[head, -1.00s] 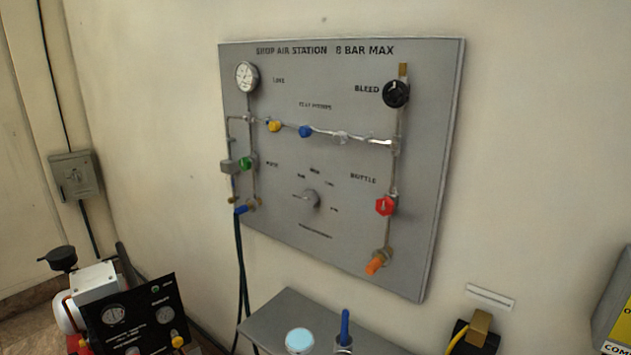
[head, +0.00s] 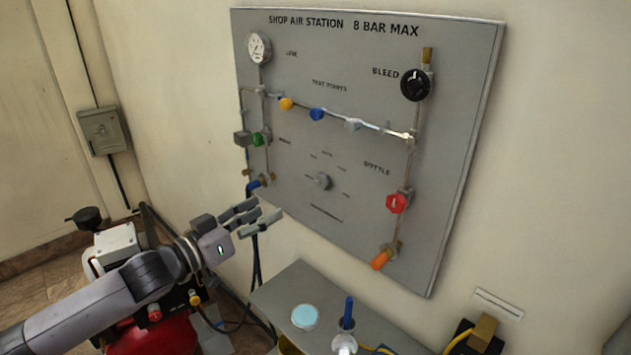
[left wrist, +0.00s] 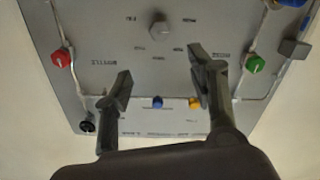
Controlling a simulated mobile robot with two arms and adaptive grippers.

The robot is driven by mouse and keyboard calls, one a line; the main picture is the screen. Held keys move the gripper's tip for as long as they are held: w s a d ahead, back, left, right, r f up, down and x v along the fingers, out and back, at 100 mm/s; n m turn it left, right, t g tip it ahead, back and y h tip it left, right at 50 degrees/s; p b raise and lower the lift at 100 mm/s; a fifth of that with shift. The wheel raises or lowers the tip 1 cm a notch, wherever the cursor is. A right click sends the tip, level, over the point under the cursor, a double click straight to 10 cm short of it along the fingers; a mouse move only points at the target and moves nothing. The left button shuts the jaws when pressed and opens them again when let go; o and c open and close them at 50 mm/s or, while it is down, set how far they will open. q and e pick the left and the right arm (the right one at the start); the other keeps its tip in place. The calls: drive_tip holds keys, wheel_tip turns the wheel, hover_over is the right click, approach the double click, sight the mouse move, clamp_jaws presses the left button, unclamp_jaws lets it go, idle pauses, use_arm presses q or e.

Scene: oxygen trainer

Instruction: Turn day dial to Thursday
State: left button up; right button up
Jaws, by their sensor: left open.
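The day dial (head: 322,181) is a small grey knob low in the middle of the grey wall panel (head: 340,235), with small day labels in an arc above it. Its setting is too small to read. In the left wrist view the picture is upside down, and the dial (left wrist: 160,29) shows at the top centre, beyond the fingers. My left gripper (head: 258,217) is open and empty, in front of the panel's lower left edge, apart from the dial. It also shows in the left wrist view (left wrist: 163,88). My right gripper is not in view.
The panel also carries a gauge (head: 258,46), a black bleed knob (head: 415,85), a red bottle knob (head: 397,203), a green knob (head: 258,139) and an orange fitting (head: 381,260). A grey shelf (head: 285,290) with a blue-topped item (head: 305,316) stands below.

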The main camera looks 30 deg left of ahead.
sight(320, 181)
use_arm(q)
drive_tip(key=w, duration=0.4)
drive_tip(key=w+d+p, duration=0.1)
drive_tip(key=w, duration=0.4)
drive_tip(key=w+d, duration=0.1)
drive_tip(key=w, duration=0.4)
drive_tip(key=shift+d+p, duration=0.1)
drive_tip(key=shift+p, duration=0.25)
drive_tip(key=shift+w+d, duration=0.2)
drive_tip(key=shift+w, duration=0.55)
drive_tip(key=c, duration=1.1)
drive_tip(key=shift+c, duration=0.2)
